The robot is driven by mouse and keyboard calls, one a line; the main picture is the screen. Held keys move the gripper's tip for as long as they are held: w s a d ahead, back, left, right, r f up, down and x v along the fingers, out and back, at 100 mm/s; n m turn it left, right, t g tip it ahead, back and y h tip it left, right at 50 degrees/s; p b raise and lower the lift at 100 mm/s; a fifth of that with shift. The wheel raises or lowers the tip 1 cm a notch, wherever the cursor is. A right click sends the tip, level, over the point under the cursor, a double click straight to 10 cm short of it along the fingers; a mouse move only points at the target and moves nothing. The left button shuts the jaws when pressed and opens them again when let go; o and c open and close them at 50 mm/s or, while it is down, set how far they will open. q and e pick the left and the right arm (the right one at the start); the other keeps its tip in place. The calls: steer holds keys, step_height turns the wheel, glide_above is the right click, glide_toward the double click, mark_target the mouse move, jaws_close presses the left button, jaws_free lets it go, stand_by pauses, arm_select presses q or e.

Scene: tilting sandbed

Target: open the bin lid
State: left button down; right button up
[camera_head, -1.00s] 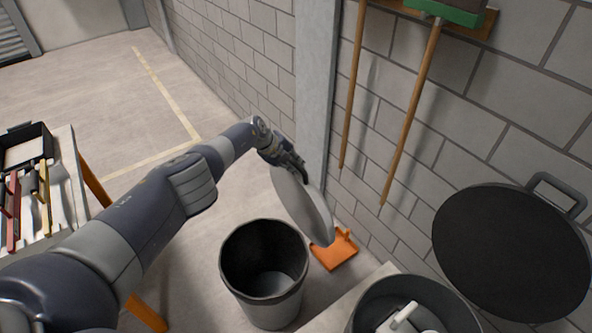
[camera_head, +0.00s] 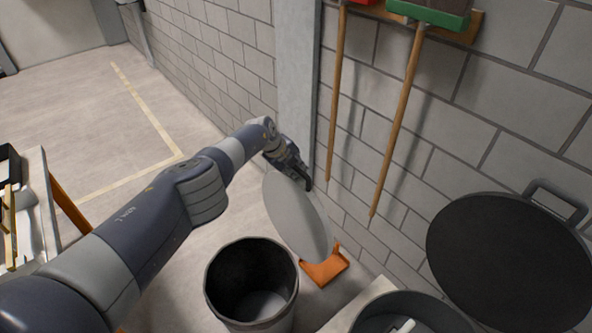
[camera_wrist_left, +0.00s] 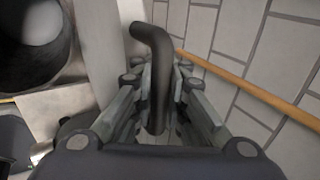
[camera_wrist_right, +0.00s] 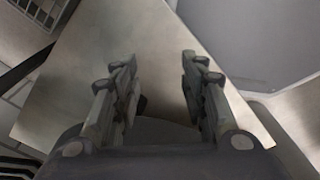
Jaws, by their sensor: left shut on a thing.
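The grey bin (camera_head: 228,279) stands on the floor with its mouth uncovered, and its dark inside shows. My left gripper (camera_head: 290,166) is shut on the dark bent handle (camera_wrist_left: 156,75) of the round grey bin lid (camera_head: 295,215). The lid is tilted steeply and held off the bin, beyond its rim and to the right. The bin's round opening also shows at the upper left of the left wrist view (camera_wrist_left: 30,65). My right gripper (camera_wrist_right: 156,80) is open and empty in the right wrist view; it does not show in the head view.
An orange dustpan (camera_head: 325,268) lies behind the bin by the wall. Broom handles (camera_head: 399,120) hang on the block wall. A dark round container (camera_head: 410,312) with a raised black lid (camera_head: 508,258) stands at right. A table (camera_head: 40,205) is at left.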

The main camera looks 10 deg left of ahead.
arm_select(q)
steer(key=c, duration=1.6)
jaws_free()
steer(key=shift+w+d+r, duration=0.15)
steer(key=shift+r, duration=0.25)
steer(key=shift+s, duration=0.2)
steer(key=shift+f, duration=0.1)
steer(key=shift+a+r, duration=0.4)
steer(key=shift+r, duration=0.15)
steer(key=shift+s+a+r, duration=0.15)
steer(key=shift+s+r, duration=0.25)
steer(key=shift+s, duration=0.1)
steer(key=shift+v, duration=4.8)
